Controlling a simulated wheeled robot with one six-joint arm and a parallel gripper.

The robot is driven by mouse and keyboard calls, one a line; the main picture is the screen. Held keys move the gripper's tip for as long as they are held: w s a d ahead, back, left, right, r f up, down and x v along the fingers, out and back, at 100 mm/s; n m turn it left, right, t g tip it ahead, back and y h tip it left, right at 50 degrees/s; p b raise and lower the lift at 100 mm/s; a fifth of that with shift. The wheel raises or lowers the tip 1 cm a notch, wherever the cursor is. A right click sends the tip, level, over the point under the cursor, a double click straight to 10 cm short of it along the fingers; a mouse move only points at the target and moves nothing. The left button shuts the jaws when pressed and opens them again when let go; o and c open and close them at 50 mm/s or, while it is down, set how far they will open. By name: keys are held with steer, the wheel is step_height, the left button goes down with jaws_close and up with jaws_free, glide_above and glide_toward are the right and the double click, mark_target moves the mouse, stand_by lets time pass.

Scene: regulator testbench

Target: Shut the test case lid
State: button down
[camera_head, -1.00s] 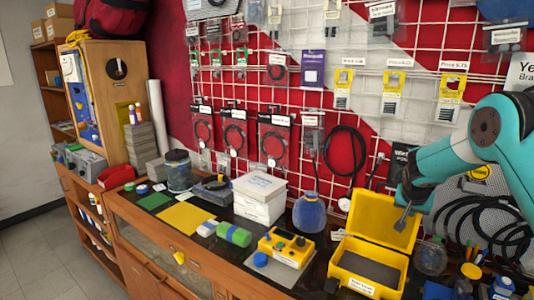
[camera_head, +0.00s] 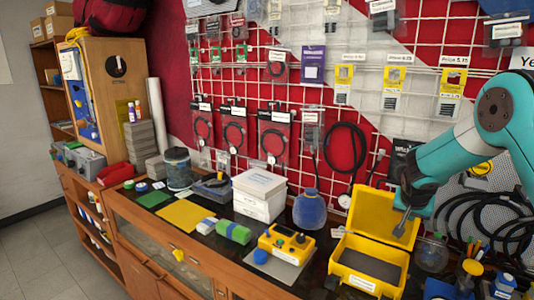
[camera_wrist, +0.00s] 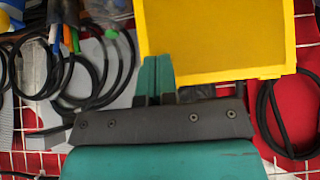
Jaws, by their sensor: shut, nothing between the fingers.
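The yellow test case (camera_head: 368,268) stands on the bench with a dark grey lining and a white label on its front. Its lid (camera_head: 384,212) is open and stands up at the back, leaning slightly backward. My gripper (camera_head: 402,228) is shut and empty, in front of the lid's right part in the head view. In the wrist view, the gripper's fingertips (camera_wrist: 154,64) are together at the edge of the yellow lid (camera_wrist: 212,38). I cannot tell whether they touch it.
A yellow regulator device (camera_head: 287,243) and a blue round flask (camera_head: 309,210) stand left of the case. A glass jar (camera_head: 431,256) and a cup of pens (camera_head: 470,270) stand to its right. Coiled black hoses (camera_head: 478,215) hang behind on the wall grid.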

steer(key=shift+s+a+f+b, duration=0.2)
steer(key=shift+s+a, duration=0.15)
steer(key=shift+s, duration=0.15)
steer(key=shift+s+a+f+b, duration=0.1)
steer(key=shift+s+a+b, duration=0.15)
steer(key=shift+s, duration=0.2)
steer(key=shift+r, duration=0.1)
steer(key=shift+s+a, duration=0.1)
steer(key=s+a+f+b, duration=0.3)
steer(key=s, duration=0.2)
steer(key=shift+s+a+b, duration=0.3)
steer(key=shift+a, duration=0.1)
stand_by(0.9)
stand_by(0.4)
steer(key=s+a+b, duration=0.2)
steer(key=s+a, duration=0.5)
steer(key=s, duration=0.3)
steer(key=shift+s+a+b, duration=0.15)
steer(key=shift+s+b, duration=0.15)
steer(key=shift+s, duration=0.1)
stand_by(0.4)
